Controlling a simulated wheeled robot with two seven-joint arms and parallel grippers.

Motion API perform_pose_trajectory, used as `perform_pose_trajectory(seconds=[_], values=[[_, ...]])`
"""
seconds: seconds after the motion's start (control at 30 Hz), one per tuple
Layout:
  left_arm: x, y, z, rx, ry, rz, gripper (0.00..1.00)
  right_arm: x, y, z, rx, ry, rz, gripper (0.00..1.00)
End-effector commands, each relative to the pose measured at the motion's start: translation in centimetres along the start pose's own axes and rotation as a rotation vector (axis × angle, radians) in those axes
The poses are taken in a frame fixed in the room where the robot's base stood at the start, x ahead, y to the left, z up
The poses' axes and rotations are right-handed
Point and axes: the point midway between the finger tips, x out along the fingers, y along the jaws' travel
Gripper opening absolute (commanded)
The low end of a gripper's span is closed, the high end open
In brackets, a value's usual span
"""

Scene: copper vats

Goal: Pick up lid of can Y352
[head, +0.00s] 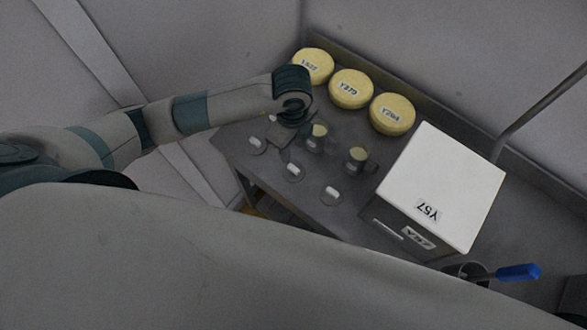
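Three small round lids with white knobs lie along the front of the grey table: a left lid (257,145), a middle lid (293,171) and a right lid (331,196). Behind them stand small cans with pale yellow contents, a middle can (317,141) and a right can (357,160). I cannot read Y352 on any can or lid. My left gripper (279,138) points down above the table's left part, between the left lid and the middle can. Its fingers are too small and dark to tell open from shut. My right gripper is not in view.
Yellow round blocks stand at the back: one with an unclear label (316,63), Y379 (350,92) and Y264 (393,117). A white box (447,183) marked Y57 fills the right side. A blue-handled tool (517,272) rests in a cup at the lower right.

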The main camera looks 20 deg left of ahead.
Motion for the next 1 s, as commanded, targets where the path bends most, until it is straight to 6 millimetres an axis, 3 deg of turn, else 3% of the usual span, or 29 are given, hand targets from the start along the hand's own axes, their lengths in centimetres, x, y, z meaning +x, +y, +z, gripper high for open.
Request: perform_pose_trajectory(seconds=[0.23, 0.33, 1.0], values=[[4.8, 0.1, 0.0, -0.001, -0.001, 0.003, 0.36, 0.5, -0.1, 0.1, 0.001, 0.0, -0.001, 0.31], [6.2, 0.0, 0.0, 0.0, 0.0, 0.0, 0.36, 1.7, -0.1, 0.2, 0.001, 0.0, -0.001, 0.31], [7.5, -0.1, 0.0, 0.0, 0.0, 0.0, 0.36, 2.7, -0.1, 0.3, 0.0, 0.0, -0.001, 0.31]])
